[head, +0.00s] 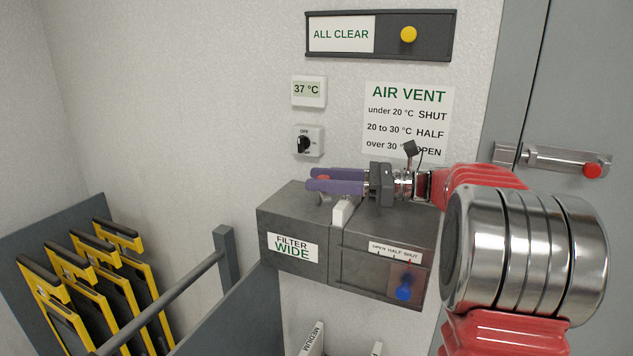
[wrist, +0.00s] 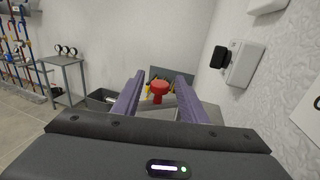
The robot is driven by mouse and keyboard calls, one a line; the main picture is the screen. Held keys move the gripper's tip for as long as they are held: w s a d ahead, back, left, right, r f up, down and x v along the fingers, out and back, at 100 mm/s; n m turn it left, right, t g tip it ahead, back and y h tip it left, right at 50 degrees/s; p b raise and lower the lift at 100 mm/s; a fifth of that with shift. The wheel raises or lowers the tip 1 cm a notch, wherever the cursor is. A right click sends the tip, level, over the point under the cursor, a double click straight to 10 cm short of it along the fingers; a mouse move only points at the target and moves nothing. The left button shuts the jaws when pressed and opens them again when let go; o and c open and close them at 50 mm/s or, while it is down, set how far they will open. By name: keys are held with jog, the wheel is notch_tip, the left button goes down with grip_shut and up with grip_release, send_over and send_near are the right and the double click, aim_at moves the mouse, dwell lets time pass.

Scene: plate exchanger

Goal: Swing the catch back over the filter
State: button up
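The grey box (head: 300,205) on the wall carries a label (head: 293,248) reading FILTER WIDE. A white filter edge (head: 342,213) stands up from the box top. The catch's red knob (head: 323,178) shows between my gripper's fingers near their tips, above the left part of the box, left of the filter. In the wrist view the red knob (wrist: 158,88) has gaps on both sides. My gripper (head: 309,180), with purple fingers, is open and level over the box, pointing left. The catch's arm is mostly hidden behind the fingers.
A blue knob (head: 404,292) sits below the OPEN HALF SHUT scale on the box front. White filters, one marked MEDIUM (head: 312,338), stand below. A grey rail (head: 165,300) and yellow-framed plates (head: 95,285) are at left. A door bolt (head: 550,158) is at right.

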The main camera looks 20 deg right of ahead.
jog(key=shift+d, duration=0.1)
jog(key=v, duration=0.7)
jog(key=shift+s+d, duration=0.1)
jog(key=shift+d, duration=0.05)
jog(key=shift+c, duration=0.6)
